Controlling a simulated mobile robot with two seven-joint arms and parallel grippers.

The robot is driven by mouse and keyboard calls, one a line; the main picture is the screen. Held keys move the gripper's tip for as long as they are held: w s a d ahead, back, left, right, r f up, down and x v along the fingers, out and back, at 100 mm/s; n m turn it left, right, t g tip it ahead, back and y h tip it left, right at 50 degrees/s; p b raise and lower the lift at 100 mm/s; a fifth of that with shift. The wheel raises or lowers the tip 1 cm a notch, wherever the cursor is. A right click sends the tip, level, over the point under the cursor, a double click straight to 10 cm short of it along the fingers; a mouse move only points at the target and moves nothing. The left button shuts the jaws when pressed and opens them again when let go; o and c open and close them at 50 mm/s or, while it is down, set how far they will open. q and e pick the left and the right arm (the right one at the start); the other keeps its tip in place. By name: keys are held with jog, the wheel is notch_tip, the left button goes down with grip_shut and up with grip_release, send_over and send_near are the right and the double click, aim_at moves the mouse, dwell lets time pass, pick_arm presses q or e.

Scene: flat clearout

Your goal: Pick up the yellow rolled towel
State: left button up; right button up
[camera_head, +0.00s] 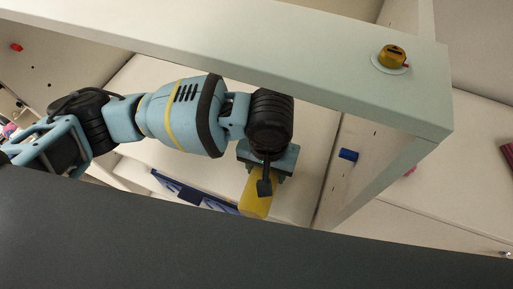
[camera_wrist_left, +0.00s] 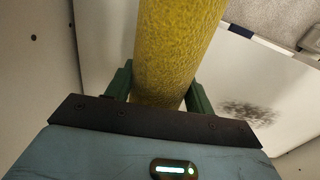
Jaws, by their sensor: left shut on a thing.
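The yellow rolled towel (camera_wrist_left: 172,50) stands out from between the green fingers of my left gripper (camera_wrist_left: 160,88) in the left wrist view. The gripper is shut on it. In the head view the towel (camera_head: 254,198) hangs below my left gripper (camera_head: 268,176), inside a pale shelf compartment. Part of the towel is hidden behind the wrist and a dark part of the gripper. My right gripper is not in view.
A pale shelf board (camera_head: 250,55) runs above my arm, with a small yellow object on a white saucer (camera_head: 390,65) on it. An upright panel (camera_head: 365,175) stands right of the gripper. A blue item (camera_head: 348,154) and a dark blue flat thing (camera_head: 190,192) are nearby.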

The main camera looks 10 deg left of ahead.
aim_at(274, 185)
pick_arm(q)
jog(key=shift+s+d+r, duration=0.1)
jog(key=shift+s+d, duration=0.45)
jog(key=shift+s, duration=0.3)
jog(key=shift+s+d+r, duration=0.1)
jog(key=shift+s+d, duration=0.45)
jog(key=shift+s, duration=0.3)
